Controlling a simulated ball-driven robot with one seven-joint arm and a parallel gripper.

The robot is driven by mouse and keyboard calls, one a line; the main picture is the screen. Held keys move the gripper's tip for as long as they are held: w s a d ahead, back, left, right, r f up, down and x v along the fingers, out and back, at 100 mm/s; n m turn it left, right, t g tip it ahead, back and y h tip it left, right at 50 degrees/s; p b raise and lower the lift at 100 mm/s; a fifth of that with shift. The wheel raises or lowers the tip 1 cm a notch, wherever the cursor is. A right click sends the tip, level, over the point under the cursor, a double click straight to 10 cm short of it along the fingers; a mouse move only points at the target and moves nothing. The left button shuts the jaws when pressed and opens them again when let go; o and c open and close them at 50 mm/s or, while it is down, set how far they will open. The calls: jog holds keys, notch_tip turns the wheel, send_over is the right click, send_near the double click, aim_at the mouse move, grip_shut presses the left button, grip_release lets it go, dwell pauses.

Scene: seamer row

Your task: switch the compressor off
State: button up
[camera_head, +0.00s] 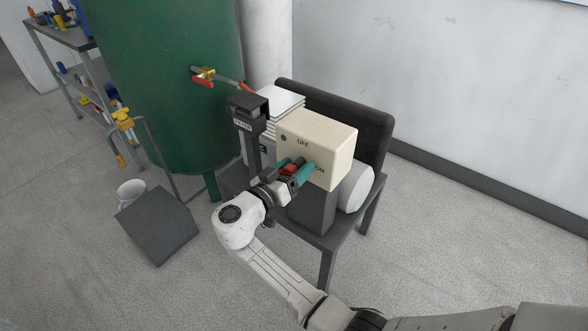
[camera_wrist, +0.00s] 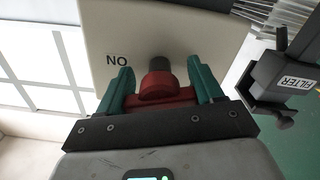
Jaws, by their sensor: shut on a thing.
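The compressor's cream switch box (camera_head: 332,145) stands above the machine, its marked face towards my arm. OFF is printed higher on that face and ON lower. The box fills the upper middle of the wrist view (camera_wrist: 95,35), where the lettering appears turned over. A red switch handle (camera_wrist: 165,95) on a dark stub projects from the face, by the ON mark. My gripper (camera_wrist: 163,88) has its two teal fingers on either side of the red handle and is shut on it.
A black post with a FILTER label (camera_head: 246,112) stands close left of the box. A green tank (camera_head: 165,80) with a red-handled valve (camera_head: 203,77) is behind. A white bucket (camera_head: 131,192) and dark slab (camera_head: 158,226) lie left. Floor at right is clear.

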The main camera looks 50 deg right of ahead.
jog(key=n, duration=0.3)
jog(key=shift+n, duration=0.4)
jog(key=n+p, duration=0.1)
jog(key=n, duration=0.2)
jog(key=shift+r+n+p, duration=0.1)
jog(key=shift+n+p, duration=0.2)
jog(key=shift+p, duration=0.05)
jog(key=n+p, duration=0.2)
jog(key=n, duration=0.2)
jog(key=shift+n+p, duration=0.55)
jog(key=shift+n, duration=0.75)
jog(key=shift+w, duration=0.1)
jog(key=o, duration=1)
jog(key=shift+o, duration=0.2)
jog(key=shift+a, duration=0.15)
jog(key=a, duration=1)
jog(key=shift+s+a, duration=0.25)
jog(key=shift+a, duration=0.05)
